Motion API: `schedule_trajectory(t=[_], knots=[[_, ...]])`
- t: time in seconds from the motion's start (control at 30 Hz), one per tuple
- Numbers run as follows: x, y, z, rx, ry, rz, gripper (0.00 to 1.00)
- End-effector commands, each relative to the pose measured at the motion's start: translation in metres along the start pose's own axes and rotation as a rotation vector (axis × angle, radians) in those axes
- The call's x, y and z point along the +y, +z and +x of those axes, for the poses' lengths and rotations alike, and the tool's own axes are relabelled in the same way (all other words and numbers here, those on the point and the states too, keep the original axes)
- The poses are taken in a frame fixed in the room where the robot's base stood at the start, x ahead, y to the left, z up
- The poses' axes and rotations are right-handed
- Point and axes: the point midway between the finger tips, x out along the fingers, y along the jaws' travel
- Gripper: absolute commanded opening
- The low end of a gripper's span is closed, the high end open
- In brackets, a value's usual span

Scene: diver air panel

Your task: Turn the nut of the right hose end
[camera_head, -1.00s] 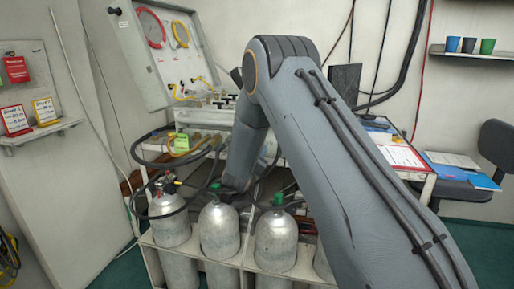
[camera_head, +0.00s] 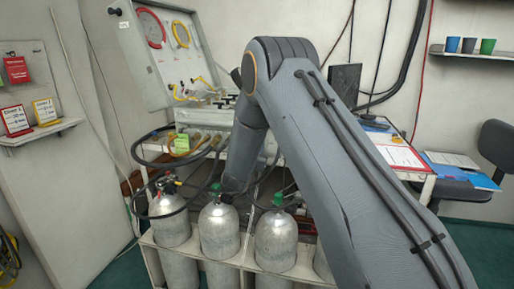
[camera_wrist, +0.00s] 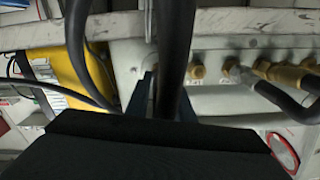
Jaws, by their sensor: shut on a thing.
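My gripper (camera_wrist: 163,96) shows in the wrist view with its two dark blue fingers on either side of a black hose (camera_wrist: 173,45). The jaws are shut on this hose end. The hose runs down from the top edge across the picture's middle. Its nut is hidden behind the hose and the dark wrist housing. Several brass fittings (camera_wrist: 232,67) sit in a row on a pale panel to the right of the fingers.
Another black hose (camera_wrist: 273,94) joins a fitting right of the gripper. A second dark hose (camera_wrist: 76,50) hangs at left before a yellow piece (camera_wrist: 64,79). In the head view, grey cylinders (camera_head: 219,232) stand in a rack below, and an open panel case (camera_head: 155,55) is behind.

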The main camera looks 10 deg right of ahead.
Motion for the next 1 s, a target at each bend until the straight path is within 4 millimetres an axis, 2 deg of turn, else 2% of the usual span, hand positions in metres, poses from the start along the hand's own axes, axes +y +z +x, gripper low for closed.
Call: schedule_trajectory(t=[1.0], knots=[[-0.0043,0.0018,-0.0005,0.0,0.005,-0.965,0.0]])
